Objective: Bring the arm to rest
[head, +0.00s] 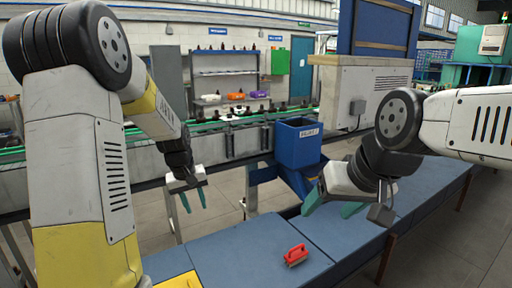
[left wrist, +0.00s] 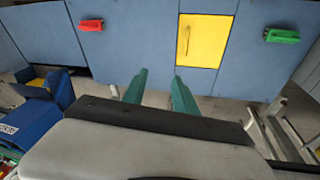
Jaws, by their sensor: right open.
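My left gripper (head: 194,204) hangs with teal fingers pointing down, between the conveyor and the blue table. In the left wrist view its two fingers (left wrist: 160,76) stand apart with nothing between them. My right gripper (head: 327,213) is over the blue table (head: 222,250), right of the blue bin; its teal fingers are apart and I see nothing held. Both arms are bent and clear of the objects on the table.
A red-handled brush-like object (head: 296,255) lies on the table, and a green one shows in the left wrist view (left wrist: 282,36). A yellow panel (left wrist: 203,40) lies between them. A blue bin (head: 298,143) stands before the conveyor (head: 205,150), which carries dark bottles.

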